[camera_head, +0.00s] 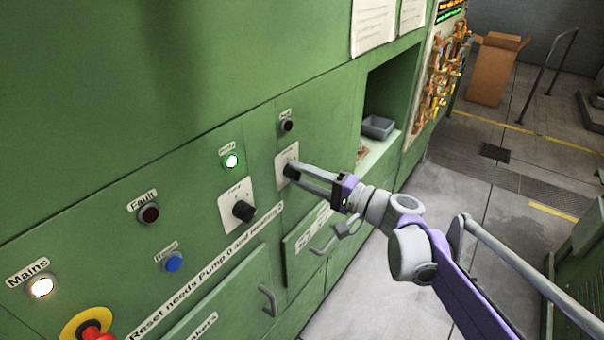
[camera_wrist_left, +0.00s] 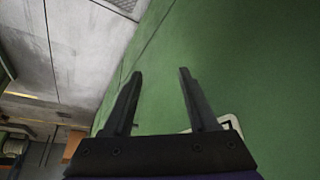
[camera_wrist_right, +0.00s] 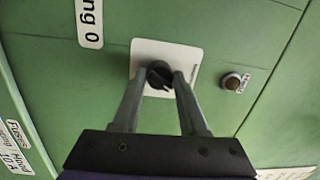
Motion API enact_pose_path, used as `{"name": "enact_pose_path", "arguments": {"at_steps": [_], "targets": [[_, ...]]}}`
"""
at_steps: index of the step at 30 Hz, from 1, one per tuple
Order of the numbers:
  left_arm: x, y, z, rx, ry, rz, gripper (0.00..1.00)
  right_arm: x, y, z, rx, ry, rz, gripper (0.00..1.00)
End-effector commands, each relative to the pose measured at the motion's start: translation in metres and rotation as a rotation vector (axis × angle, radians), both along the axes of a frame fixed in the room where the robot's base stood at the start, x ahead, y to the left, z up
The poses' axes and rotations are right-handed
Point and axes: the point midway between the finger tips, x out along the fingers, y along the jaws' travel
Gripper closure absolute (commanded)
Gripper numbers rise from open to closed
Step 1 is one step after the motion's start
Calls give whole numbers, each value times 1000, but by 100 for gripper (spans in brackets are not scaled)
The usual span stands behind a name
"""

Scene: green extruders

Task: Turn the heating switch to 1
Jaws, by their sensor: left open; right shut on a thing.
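The heating switch is a black rotary knob (camera_wrist_right: 160,73) on a white plate (camera_head: 286,158) fixed to the green cabinet front; the plate also shows in the right wrist view (camera_wrist_right: 178,50). My right gripper (camera_head: 291,171) reaches it from the right and is shut on the knob, one finger on each side in the right wrist view (camera_wrist_right: 165,75). The fingers partly cover the knob, and I cannot read its position. A small dark lamp (camera_head: 286,125) above the plate looks unlit. My left gripper (camera_wrist_left: 161,73) is open and empty in front of green panel, outside the head view.
Further left are a dark fault lamp (camera_head: 149,213), a blue button (camera_head: 173,261), a lit mains lamp (camera_head: 41,286) and a red emergency stop (camera_head: 95,332).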

Motion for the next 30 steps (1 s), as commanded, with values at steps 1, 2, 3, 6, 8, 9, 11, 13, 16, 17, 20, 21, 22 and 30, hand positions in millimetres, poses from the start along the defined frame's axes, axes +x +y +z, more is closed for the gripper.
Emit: {"name": "enact_pose_path", "arguments": {"at_steps": [1, 2, 3, 6, 8, 9, 11, 13, 16, 17, 20, 21, 22, 30], "targets": [[0, 0, 1, 0, 0, 0, 42, -1, 0, -1, 22, 35, 1, 100], [0, 0, 1, 0, 0, 0, 42, -1, 0, -1, 39, 57, 1, 100], [0, 0, 1, 0, 0, 0, 42, -1, 0, -2, 61, 87, 1, 100], [0, 0, 2, 0, -1, 0, 42, -1, 1, -2, 112, 159, 2, 100], [0, 0, 2, 0, -1, 0, 42, -1, 1, -2, 142, 198, 2, 100], [0, 0, 3, 0, -1, 0, 42, -1, 1, -2, 160, 225, 3, 100], [1, 0, 3, 0, -1, 0, 42, -1, 1, -2, 185, 260, 3, 100], [1, 0, 3, 0, -1, 0, 42, -2, 1, -2, 213, 299, 2, 100], [1, 0, 3, 0, -1, 0, 42, -2, 1, -2, 246, 344, 2, 100], [1, 0, 3, 0, -1, 0, 42, -2, 1, -2, 255, 356, 2, 100], [1, 0, 4, 0, -1, 0, 42, -2, 1, -2, 279, 389, 2, 100], [1, 0, 4, 0, -1, 0, 42, -2, 1, -2, 286, 400, 1, 100], [1, 0, 4, 0, -1, 0, 42, -2, 1, -2, 291, 406, 2, 100], [1, 0, 4, 0, -1, 0, 42, -2, 1, -3, 312, 437, 2, 100]]}}
